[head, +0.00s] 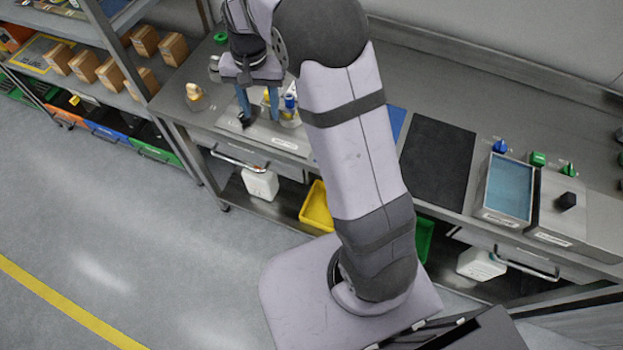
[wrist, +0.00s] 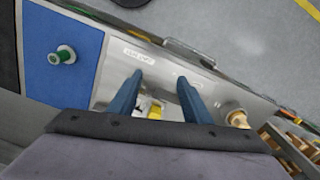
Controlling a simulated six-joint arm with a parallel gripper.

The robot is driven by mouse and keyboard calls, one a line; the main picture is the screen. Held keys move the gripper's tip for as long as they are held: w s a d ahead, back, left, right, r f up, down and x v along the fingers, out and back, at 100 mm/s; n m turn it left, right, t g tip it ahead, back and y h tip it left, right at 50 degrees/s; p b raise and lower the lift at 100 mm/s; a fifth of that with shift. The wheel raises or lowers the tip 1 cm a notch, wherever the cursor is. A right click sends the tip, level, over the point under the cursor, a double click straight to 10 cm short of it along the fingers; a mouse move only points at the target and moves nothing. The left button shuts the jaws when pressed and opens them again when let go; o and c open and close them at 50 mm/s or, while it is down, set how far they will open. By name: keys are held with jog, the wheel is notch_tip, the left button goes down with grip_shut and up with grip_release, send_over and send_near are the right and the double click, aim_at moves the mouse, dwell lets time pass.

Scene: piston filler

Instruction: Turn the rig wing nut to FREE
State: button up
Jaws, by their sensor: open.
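My gripper (head: 258,117) is over the steel rig plate (head: 285,143) on the bench, its two blue fingers pointing down and apart. In the wrist view my gripper (wrist: 160,78) is open, with a gap between the fingertips. A small yellow and white part (wrist: 152,111) shows low between the fingers, partly hidden by the gripper body. A small black part (head: 244,121) is by the left finger in the head view. A blue-topped part (head: 290,102) stands right of the fingers. I cannot make out for certain which part is the wing nut, or its setting; the labels are too small to read.
A brass-coloured fitting (head: 195,92) stands left of the gripper and also shows in the wrist view (wrist: 237,118). A blue mat (wrist: 50,82) carries a green-topped post (wrist: 64,55). A black mat (head: 437,160) and a blue-lined tray (head: 508,188) lie further right.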

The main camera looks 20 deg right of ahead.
jog(key=s+d+f+n+b, duration=0.1)
jog(key=s+d+n, duration=0.1)
jog(key=s, duration=0.8)
jog(key=s+d+f+n+b, duration=0.1)
jog(key=s+d+f+n, duration=0.1)
jog(key=s, duration=0.9)
jog(key=shift+s+d+n, duration=0.15)
jog(key=shift+s+n, duration=0.05)
jog(key=shift+n, duration=0.5)
jog(key=shift+w, duration=0.15)
jog(key=w+a+m, duration=0.2)
jog(key=w+m, duration=0.1)
jog(key=w, duration=0.6)
jog(key=w+a+r+m, duration=0.1)
jog(key=w+a+m, duration=0.2)
jog(key=w, duration=0.7)
jog(key=w+a+m+p, duration=0.1)
jog(key=w+a+m, duration=0.1)
jog(key=w, duration=0.7)
jog(key=shift+w+a+r+m, duration=0.2)
jog(key=shift+m, duration=0.5)
jog(key=shift+w+a+f+m, duration=0.2)
jog(key=shift+w+a+m, duration=0.1)
jog(key=shift+w, duration=0.25)
jog(key=shift+f, duration=0.1)
